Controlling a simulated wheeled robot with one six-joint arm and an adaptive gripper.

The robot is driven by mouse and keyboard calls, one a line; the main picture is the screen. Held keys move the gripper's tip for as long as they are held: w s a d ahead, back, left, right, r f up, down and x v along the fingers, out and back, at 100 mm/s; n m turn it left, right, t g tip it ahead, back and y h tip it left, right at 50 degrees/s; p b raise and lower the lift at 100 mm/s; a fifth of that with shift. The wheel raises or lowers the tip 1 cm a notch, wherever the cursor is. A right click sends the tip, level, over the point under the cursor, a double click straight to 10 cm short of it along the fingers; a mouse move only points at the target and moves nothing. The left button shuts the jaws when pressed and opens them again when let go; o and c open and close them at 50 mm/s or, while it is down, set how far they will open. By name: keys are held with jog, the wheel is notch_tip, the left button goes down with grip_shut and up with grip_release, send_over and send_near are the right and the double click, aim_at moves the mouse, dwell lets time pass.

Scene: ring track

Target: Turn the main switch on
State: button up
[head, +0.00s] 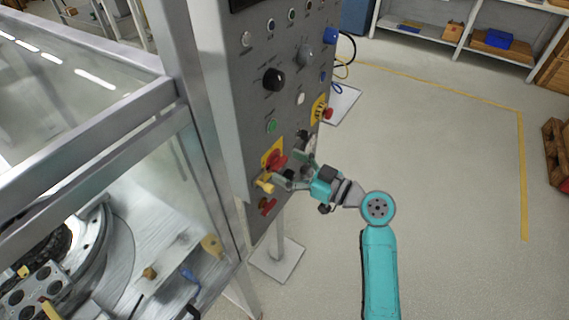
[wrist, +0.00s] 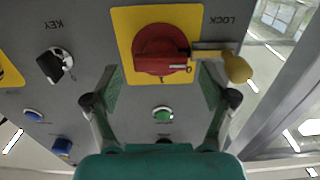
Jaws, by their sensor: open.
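The main switch is a red rotary knob (wrist: 160,50) on a yellow plate (wrist: 125,22), mounted on the grey control panel. In the head view the red knob (head: 276,160) is on the panel's lower part. A brass-coloured lock piece (wrist: 237,68) on a short bar sits beside the knob, near the upside-down LOCK label. My gripper (wrist: 162,88) is open, its two fingers spread either side of the knob's lower edge in the wrist view. Nothing is between the fingers. In the head view my gripper (head: 291,172) is close to the panel at the switch; contact cannot be told.
A key switch (wrist: 55,64) and a green button (wrist: 162,114) are near the switch. A second red knob on yellow (head: 325,112) is on the panel's right side. The glass-walled machine (head: 150,150) stands left. Open floor (head: 440,170) lies right, with shelves (head: 470,30) behind.

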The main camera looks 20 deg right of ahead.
jog(key=shift+w+a, duration=0.45)
jog(key=shift+w, duration=0.15)
jog(key=c, duration=1.2)
jog(key=shift+o, duration=0.2)
